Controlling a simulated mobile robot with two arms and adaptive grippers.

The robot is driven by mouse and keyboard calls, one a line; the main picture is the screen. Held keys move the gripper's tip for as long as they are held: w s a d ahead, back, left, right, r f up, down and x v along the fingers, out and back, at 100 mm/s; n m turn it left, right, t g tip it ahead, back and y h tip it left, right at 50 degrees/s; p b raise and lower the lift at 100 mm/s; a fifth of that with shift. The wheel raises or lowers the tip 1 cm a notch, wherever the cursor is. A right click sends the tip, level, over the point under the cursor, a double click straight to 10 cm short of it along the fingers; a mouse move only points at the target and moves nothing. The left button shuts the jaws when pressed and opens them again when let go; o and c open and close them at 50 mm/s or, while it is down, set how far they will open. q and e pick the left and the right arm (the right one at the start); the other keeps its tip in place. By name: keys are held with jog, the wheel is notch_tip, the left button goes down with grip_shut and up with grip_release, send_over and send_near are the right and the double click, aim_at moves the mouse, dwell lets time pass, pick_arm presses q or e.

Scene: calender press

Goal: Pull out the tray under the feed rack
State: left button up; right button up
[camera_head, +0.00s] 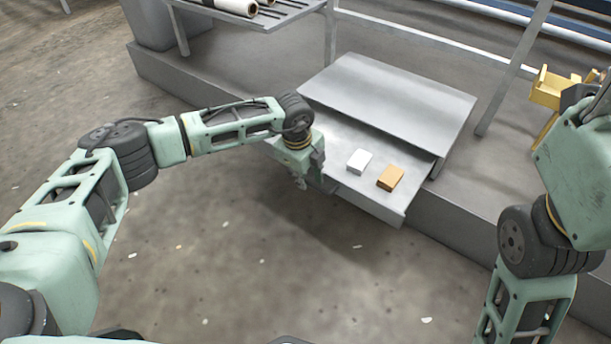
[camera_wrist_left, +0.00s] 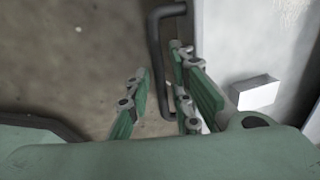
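The grey tray (camera_head: 338,150) sticks out from under the grey feed rack (camera_head: 395,97), its front toward the floor on the near side. My left gripper (camera_head: 301,184) points down at the tray's front edge, left of the blocks. In the left wrist view, the dark bar handle (camera_wrist_left: 156,55) of the tray runs between the fingers of my left gripper (camera_wrist_left: 162,98). The fingers stand apart, with a gap beside the bar. The lower end of the handle is partly hidden by the right-hand finger. My right arm shows at the right, but its gripper is not in view.
A white block (camera_head: 359,161) and an orange-brown block (camera_head: 390,178) lie on the tray. A yellow object (camera_head: 546,88) stands at the right, behind my right arm. A rack with rolls (camera_head: 238,7) is at the back.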

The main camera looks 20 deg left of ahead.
pick_arm(q)
jog(key=shift+o, duration=0.3)
jog(key=shift+r, duration=0.1)
jog(key=shift+r, duration=0.2)
notch_tip(320, 180, up, 11)
jog(key=s, duration=0.2)
jog(key=shift+a, duration=0.4)
jog(key=shift+r, duration=0.1)
